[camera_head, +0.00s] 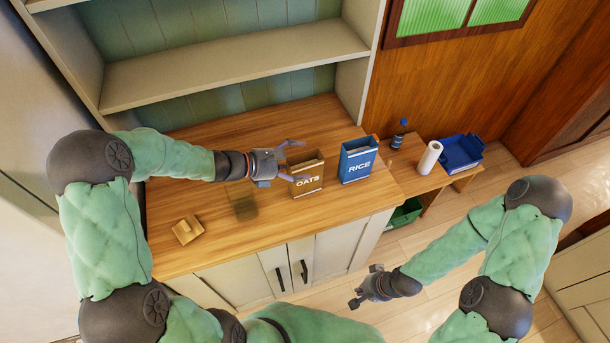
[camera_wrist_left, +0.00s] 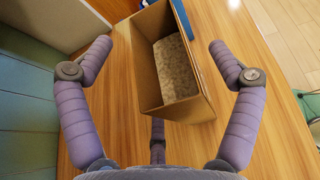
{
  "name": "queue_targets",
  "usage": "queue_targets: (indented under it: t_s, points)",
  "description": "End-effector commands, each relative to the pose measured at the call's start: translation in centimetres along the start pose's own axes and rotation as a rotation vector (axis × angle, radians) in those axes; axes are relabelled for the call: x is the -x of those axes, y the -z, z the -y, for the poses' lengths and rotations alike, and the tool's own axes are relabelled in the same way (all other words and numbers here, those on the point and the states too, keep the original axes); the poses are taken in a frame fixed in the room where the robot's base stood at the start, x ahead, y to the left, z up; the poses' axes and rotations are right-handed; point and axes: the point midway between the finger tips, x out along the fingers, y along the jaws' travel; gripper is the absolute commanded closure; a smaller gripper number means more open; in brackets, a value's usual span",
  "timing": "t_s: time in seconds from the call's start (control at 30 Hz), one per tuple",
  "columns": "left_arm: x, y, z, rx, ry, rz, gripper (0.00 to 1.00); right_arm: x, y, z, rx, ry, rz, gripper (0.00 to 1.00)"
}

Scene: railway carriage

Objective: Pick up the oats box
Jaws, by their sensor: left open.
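The brown oats box (camera_head: 309,182), marked OATS, stands upright on the wooden counter. My left gripper (camera_head: 301,163) is open at its left side, its fingers pointing toward the box. In the left wrist view the oats box (camera_wrist_left: 148,75) is open-topped, with pale oats inside. It lies between the spread fingers of my left gripper (camera_wrist_left: 160,46), with a gap visible on both sides. My right gripper (camera_head: 366,286) is empty and looks open, low in front of the cabinet, away from the box.
A blue rice box (camera_head: 357,163) stands close to the right of the oats box. A small wooden block-like item (camera_head: 186,230) lies at the counter's left. A lower side table holds a bottle (camera_head: 399,135), a paper roll (camera_head: 429,158) and a blue bin (camera_head: 461,153). Shelves rise behind.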

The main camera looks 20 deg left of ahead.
Motion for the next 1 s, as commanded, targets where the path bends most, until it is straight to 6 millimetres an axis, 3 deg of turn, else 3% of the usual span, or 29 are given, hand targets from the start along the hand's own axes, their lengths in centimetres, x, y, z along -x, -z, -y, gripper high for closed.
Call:
queue_targets:
  t_s: [0.2,0.47,0.57,0.8,1.0]
  points:
    - [-2.5,0.1,0.0,-0.001,0.001,0.000,0.09,-0.5,0.0,-0.2,0.000,0.000,0.000,1.00]
    - [-2.8,0.0,0.0,-0.001,0.000,0.000,0.09,-0.4,0.0,-0.1,0.000,0.000,0.000,1.00]
    - [-2.7,0.0,0.0,-0.001,0.000,0.000,0.32,-0.4,0.0,-0.1,0.000,0.000,0.000,1.00]
    - [-2.7,-0.1,0.0,-0.001,-0.001,0.001,0.96,-0.4,0.0,-0.1,0.000,0.000,0.000,1.00]
    - [-2.7,-0.1,0.0,-0.001,-0.001,0.001,0.96,-0.4,0.0,-0.1,0.000,0.000,0.000,1.00]
